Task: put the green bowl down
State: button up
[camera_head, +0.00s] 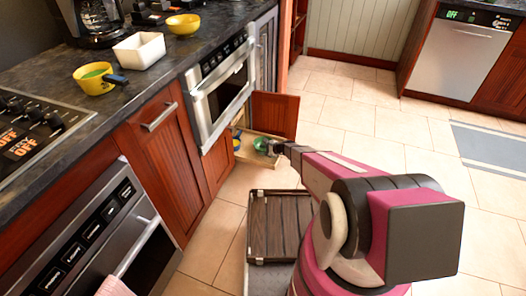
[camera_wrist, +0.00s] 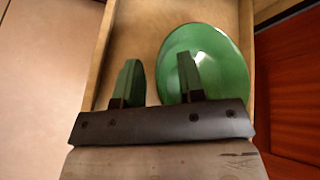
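The green bowl (camera_wrist: 228,70) is in the open wooden drawer (camera_wrist: 140,28), near its right wall in the wrist view. In the head view the bowl (camera_head: 261,144) shows small in the drawer below the microwave. My gripper (camera_wrist: 158,62) is open, its fingers apart on either side of the bowl's left rim. One finger is over the bowl's inside and the other is outside it. Gaps show between the fingers and the rim. The bowl looks to lie on the drawer floor, but its underside is hidden.
A red-brown cabinet door (camera_head: 275,114) stands open beside the drawer. The built-in microwave (camera_head: 222,90) is above it. Another yellow object (camera_head: 237,143) is at the drawer's left. Tiled floor is clear to the right.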

jog(key=v, duration=1.2)
jog(key=s+d+r+n+g+h, duration=0.1)
jog(key=s+d+r+n+h, duration=0.2)
jog(key=s+r, duration=0.6)
jog(key=s+d+r+n+g+h, duration=0.2)
jog(key=s+d+r+n+h, duration=0.1)
jog(key=s+r+n, duration=0.4)
jog(key=s+d+r+n+g+h, duration=0.1)
jog(key=s+d+r+n+h, duration=0.2)
jog(key=s+r, duration=0.8)
notch_tip(320, 180, up, 4)
jog(key=n+h, duration=0.2)
jog(key=shift+d+n+g, duration=0.35)
jog(key=shift+n+g, duration=0.05)
jog(key=shift+f, duration=0.15)
